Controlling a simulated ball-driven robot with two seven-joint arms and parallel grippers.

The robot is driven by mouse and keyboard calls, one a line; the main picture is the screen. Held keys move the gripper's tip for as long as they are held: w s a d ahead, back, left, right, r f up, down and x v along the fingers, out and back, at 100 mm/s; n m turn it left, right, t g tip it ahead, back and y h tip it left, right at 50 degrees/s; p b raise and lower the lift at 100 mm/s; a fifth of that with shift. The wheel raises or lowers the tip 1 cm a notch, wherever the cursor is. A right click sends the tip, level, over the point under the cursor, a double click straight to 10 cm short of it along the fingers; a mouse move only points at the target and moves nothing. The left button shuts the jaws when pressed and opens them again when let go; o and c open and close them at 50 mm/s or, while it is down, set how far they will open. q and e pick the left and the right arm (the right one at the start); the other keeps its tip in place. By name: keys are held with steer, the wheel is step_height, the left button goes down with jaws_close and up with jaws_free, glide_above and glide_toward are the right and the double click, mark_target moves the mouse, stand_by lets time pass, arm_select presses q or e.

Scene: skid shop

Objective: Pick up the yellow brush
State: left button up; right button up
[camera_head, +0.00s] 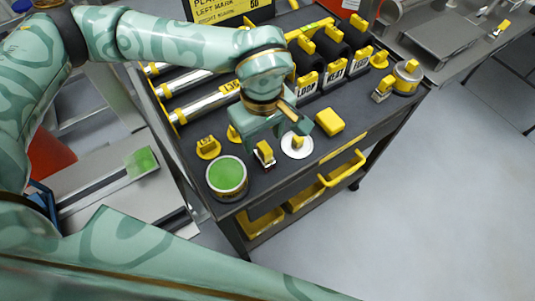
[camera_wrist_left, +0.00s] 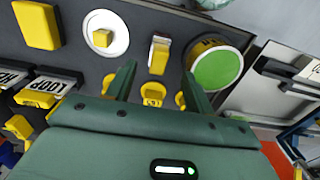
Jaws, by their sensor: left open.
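A small upright item with a yellow top and a pale and brown lower part, which looks like the yellow brush (camera_head: 264,153), stands on the dark cart top (camera_head: 350,140) near its front edge. It also shows in the left wrist view (camera_wrist_left: 159,54), straight ahead of the fingers. My left gripper (camera_head: 272,128) is open and empty just above and behind it. In the left wrist view the two fingertips (camera_wrist_left: 159,76) lie to either side of the brush's line, apart from it. My right gripper is not in view.
A green-topped can (camera_head: 226,174) stands left of the brush, and a white disc with a yellow knob (camera_head: 297,152) lies to its right. A yellow block (camera_head: 330,122) lies farther right. Yellow clips (camera_head: 208,148) and labelled holders (camera_head: 334,72) stand behind. Open floor lies right.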

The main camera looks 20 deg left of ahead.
mark_target(264, 147)
arm_select(q)
steer(key=shift+a+f, duration=0.15)
steer(key=shift+f, duration=0.85)
steer(key=f+b, duration=0.1)
steer(key=f, duration=0.1)
steer(key=f+b, duration=0.1)
steer(key=f, duration=0.1)
steer(key=shift+w+d+f, duration=0.1)
steer(key=shift+d+f, duration=0.1)
steer(key=shift+f, duration=0.05)
steer(key=shift+r, duration=0.15)
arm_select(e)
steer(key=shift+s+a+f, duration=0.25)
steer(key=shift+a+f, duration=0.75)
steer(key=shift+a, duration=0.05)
arm_select(q)
jaws_close()
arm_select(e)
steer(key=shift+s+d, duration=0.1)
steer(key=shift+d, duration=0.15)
